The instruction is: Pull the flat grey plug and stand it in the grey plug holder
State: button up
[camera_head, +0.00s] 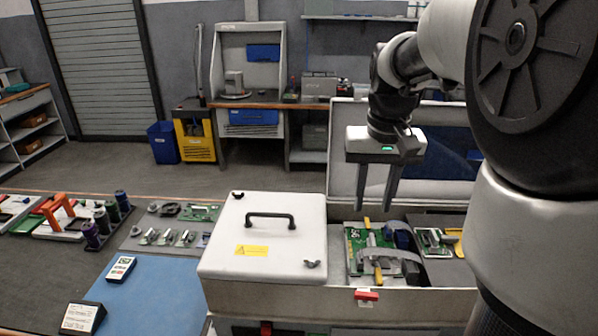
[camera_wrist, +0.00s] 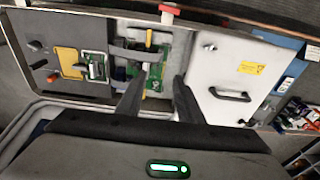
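My gripper (camera_head: 374,208) points down above the open bay of the case, its two fingers apart with nothing between them. It also shows in the wrist view (camera_wrist: 159,77). Below it lies a green circuit board (camera_head: 355,242) with yellow levers (camera_head: 378,272). A flat grey ribbon (camera_head: 404,256) loops over the right part of the board and shows in the wrist view (camera_wrist: 127,56). The flat grey plug appears to be at the ribbon's end, but it is too small to tell apart. I cannot tell which fixture is the grey plug holder.
A white lid (camera_head: 265,258) with a black handle (camera_head: 270,216) covers the case's left part. Right of the bay is a grey panel with a small green and yellow fixture (camera_wrist: 95,68). The raised case lid (camera_head: 345,150) stands behind. Small parts lie on a grey mat (camera_head: 135,243) at left.

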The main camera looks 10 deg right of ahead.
aim_at(362, 254)
jog(key=f, duration=0.5)
jog(key=w+f+b, duration=0.1)
jog(key=f, duration=1.1)
jog(key=shift+w+d+b, duration=0.25)
jog(key=shift+w+b, duration=0.1)
jog(key=shift+w, duration=0.05)
jog(key=shift+r, duration=0.1)
grip_shut()
